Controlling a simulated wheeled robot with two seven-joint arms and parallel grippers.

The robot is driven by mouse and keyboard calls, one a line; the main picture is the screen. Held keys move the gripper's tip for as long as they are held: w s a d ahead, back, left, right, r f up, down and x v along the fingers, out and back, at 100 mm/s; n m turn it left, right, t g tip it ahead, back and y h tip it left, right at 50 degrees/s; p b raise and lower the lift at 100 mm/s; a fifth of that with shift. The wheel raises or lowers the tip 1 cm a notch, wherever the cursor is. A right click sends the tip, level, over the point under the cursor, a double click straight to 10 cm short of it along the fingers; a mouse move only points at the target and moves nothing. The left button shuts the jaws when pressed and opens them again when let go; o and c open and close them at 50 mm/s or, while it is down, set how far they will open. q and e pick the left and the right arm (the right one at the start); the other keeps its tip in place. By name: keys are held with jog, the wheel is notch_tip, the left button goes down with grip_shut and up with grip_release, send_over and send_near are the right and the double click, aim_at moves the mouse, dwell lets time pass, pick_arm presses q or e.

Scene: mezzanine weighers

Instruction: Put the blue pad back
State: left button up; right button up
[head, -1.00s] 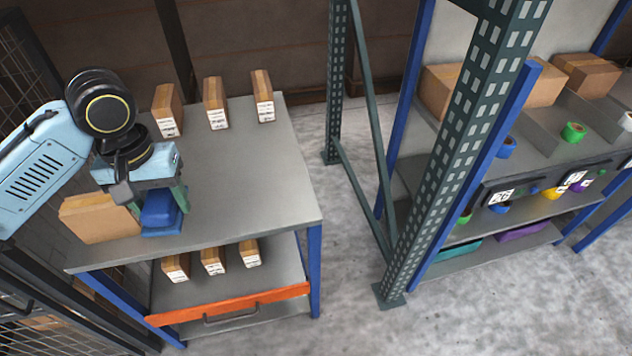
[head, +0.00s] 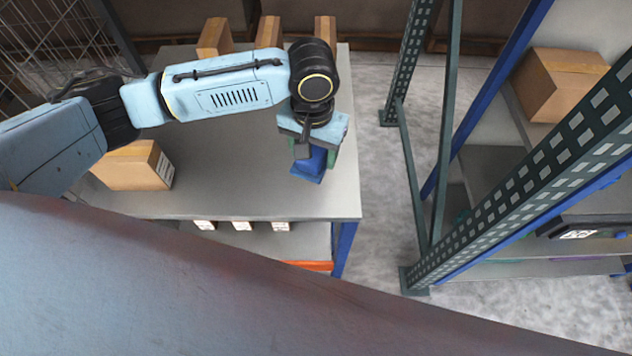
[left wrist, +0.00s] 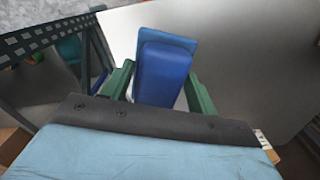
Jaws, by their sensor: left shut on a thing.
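The blue pad (head: 309,166) is a dark blue block on a lighter blue flat base. It is near the right end of the grey table (head: 250,190). My left gripper (head: 316,152) is shut on it from above. In the left wrist view the pad (left wrist: 165,75) sits between the green fingers of my left gripper (left wrist: 160,90), with the grey tabletop behind it. I cannot tell whether its underside touches the table. My right gripper is not in view.
A cardboard box (head: 135,167) stands at the table's front left. Several narrow boxes line its back edge, and more (head: 242,226) are on the shelf below. A perforated green rack post (head: 520,180) and shelving with a carton (head: 560,82) are at the right.

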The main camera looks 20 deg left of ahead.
pick_arm(q)
jog(key=b, duration=0.1)
send_over(314, 187)
notch_tip(314, 187, down, 6)
jog(key=shift+d+f, duration=0.1)
jog(key=shift+f, duration=0.6)
notch_tip(314, 187, down, 3)
jog(key=shift+b, duration=0.35)
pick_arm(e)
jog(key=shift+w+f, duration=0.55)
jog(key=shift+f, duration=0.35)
pick_arm(q)
jog(key=shift+f, duration=0.1)
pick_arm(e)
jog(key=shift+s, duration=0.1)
pick_arm(q)
jog(key=o, duration=0.9)
jog(key=shift+o, duration=0.2)
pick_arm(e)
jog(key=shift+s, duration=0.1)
pick_arm(q)
notch_tip(314, 187, up, 12)
jog(key=shift+r+p, duration=0.2)
jog(key=shift+p, duration=0.9)
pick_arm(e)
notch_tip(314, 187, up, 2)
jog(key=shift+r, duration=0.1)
